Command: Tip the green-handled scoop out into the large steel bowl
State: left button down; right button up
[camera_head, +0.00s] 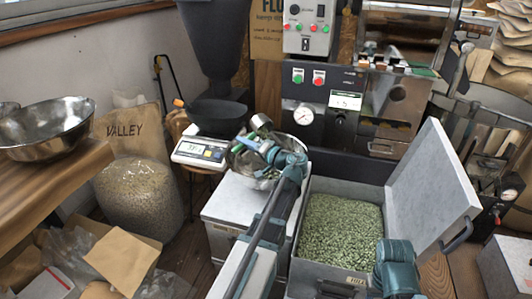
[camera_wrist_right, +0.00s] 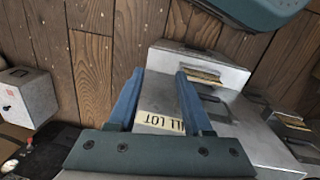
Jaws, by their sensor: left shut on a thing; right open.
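A steel bowl (camera_head: 236,161) stands on a grey box lid near the centre of the head view, partly hidden by my left arm, with some green beans inside. My left gripper (camera_head: 254,144) is over this bowl, shut on the green-handled scoop (camera_head: 262,122). The scoop's metal cup shows above the bowl's far side; I cannot tell what is in it. A second wide steel bowl (camera_head: 45,128) sits on the wooden table at the left. My right gripper (camera_wrist_right: 158,74) is open and empty in the wrist view, above a grey box with a "LOT" label.
An open grey bin (camera_head: 340,230) full of green beans stands right of my left arm, its lid raised. A scale (camera_head: 201,151) with a black pan stands left of the bowl. A roaster control panel (camera_head: 309,27) rises behind. Sacks and paper cover the floor at left.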

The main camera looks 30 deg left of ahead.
pick_arm(q)
jog(key=shift+r+y, duration=0.6)
jog(key=shift+r, duration=0.4)
